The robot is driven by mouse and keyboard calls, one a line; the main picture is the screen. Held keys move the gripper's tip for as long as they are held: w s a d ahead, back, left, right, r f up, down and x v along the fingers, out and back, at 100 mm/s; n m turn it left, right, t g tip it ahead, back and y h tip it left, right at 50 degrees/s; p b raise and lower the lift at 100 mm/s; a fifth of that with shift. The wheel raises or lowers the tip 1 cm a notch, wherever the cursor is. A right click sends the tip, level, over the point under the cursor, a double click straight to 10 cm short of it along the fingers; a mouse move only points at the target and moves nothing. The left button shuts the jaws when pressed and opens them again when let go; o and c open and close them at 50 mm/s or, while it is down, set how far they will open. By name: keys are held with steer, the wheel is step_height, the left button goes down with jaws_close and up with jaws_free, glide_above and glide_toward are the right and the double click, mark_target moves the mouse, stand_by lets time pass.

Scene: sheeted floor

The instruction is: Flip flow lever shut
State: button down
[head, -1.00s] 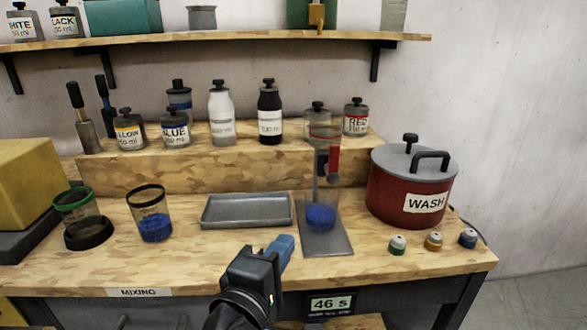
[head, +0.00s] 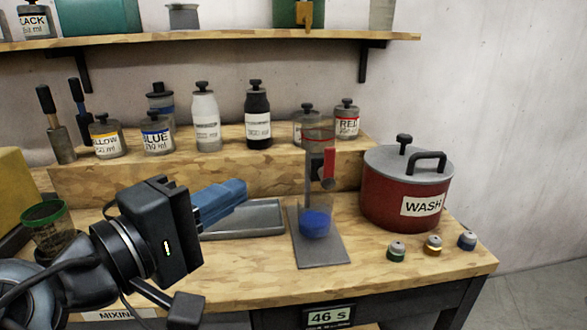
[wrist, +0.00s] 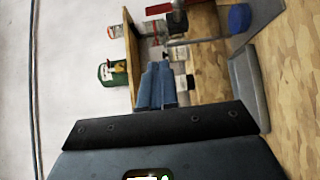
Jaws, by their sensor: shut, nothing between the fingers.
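The red flow lever (head: 330,163) hangs upright on the right side of a clear column on the stand. A clear cup of blue liquid (head: 315,222) stands below it on the grey base plate (head: 330,252). My gripper (head: 243,188) has its blue fingers together and empty. It shows above the tray, left of the lever and apart from it. In the wrist view, the shut fingers (wrist: 153,68) point up the picture. A red part that looks like the lever (wrist: 156,8) is at the top edge, with the blue cup (wrist: 239,17) to its right.
A grey tray (head: 262,222) lies left of the stand, partly behind my gripper. The red WASH pot (head: 385,200) stands close on its right, with small capped pots (head: 432,245) in front. Bottles line the raised wooden step (head: 180,178) behind. A shelf (head: 230,40) hangs above.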

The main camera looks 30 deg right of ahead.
mark_target(326, 164)
steer(key=s+d+p+x, duration=0.1)
steer(key=s+p+x, duration=0.1)
steer(key=x, duration=1)
steer(key=shift+d, duration=0.5)
